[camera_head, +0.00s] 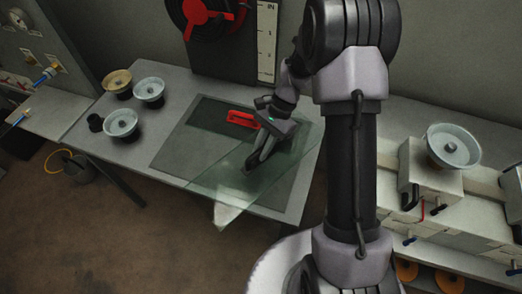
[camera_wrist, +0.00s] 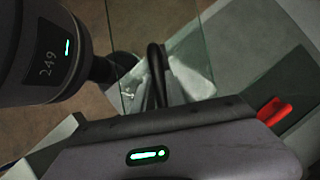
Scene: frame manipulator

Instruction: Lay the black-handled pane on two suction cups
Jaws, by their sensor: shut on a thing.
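A clear glass pane (camera_head: 215,178) is held by my gripper (camera_head: 254,163) above the dark mat, reaching past the table's front edge. In the wrist view the pane (camera_wrist: 200,55) shows under the gripper (camera_wrist: 165,90), with the dark looped handle (camera_wrist: 154,68) at the jaws. The jaws are shut on this handle; my gripper hides part of it. On the left of the table stand a yellowish suction cup (camera_head: 117,80), a pale cup (camera_head: 149,89) and another pale cup (camera_head: 121,123). A further pale cup (camera_head: 453,147) sits on a block at the right.
A red handle (camera_head: 243,119) lies behind my gripper on the mat (camera_head: 175,150). A small black piece (camera_head: 95,122) stands beside the left cups. A dark panel with a red part (camera_head: 205,14) and a ruler (camera_head: 267,45) stand at the back wall.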

